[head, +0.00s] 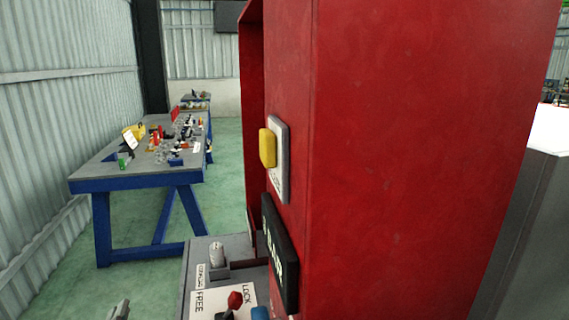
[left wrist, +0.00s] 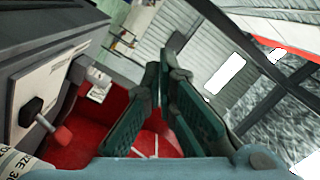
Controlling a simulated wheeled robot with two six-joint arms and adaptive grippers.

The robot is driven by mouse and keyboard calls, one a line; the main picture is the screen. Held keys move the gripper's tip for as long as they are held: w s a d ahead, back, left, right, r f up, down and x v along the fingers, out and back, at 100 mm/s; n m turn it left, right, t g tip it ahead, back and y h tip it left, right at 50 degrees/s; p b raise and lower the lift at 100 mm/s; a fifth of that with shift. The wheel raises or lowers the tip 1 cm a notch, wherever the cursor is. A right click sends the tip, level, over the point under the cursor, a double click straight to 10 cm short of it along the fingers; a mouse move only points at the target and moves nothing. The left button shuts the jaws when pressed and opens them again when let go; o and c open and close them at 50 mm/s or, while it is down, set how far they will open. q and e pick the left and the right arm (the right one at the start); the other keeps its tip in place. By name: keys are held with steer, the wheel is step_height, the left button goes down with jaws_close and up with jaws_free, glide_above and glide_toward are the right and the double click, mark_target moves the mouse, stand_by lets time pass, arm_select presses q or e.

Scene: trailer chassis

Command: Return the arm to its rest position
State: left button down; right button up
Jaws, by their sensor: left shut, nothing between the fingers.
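My left gripper (left wrist: 170,78) shows in the left wrist view with its two green-padded fingers together and nothing between them. It points away from the camera, into open space with corrugated wall behind. In the head view a small grey piece at the bottom left edge (head: 120,310) seems to be part of it; the rest is out of frame. My right gripper is in neither view.
A tall red cabinet (head: 400,150) with a yellow button (head: 267,148) and black sign (head: 280,255) stands close. Below it, a grey console (head: 200,256) carries a red-knobbed lever (head: 235,300). A blue-framed workbench (head: 135,184) holds several parts. Green floor is clear at left.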

arm_select(q)
steer(key=s+d+f+n+g+h, duration=0.2)
steer(key=s+f+n+g, duration=0.35)
steer(key=f, duration=0.85)
steer(key=s+d+f+n+g+h, duration=0.1)
steer(key=s+d+f+g, duration=0.1)
steer(key=s+f+g, duration=0.5)
steer(key=s+d+f+g+h, duration=0.1)
steer(key=s+d+f+h, duration=0.3)
steer(key=s, duration=0.7)
steer(key=s+a+f+g+y, duration=0.1)
steer(key=a+f, duration=0.1)
steer(key=f, duration=0.8)
steer(key=s+a+f+y, duration=0.1)
steer(key=a+f, duration=0.1)
steer(key=f, duration=0.8)
steer(key=s+f+g, duration=0.1)
steer(key=s+f, duration=1)
steer(key=s, duration=0.2)
steer(key=shift+s+f+n, duration=0.3)
steer(key=shift+f+n, duration=0.05)
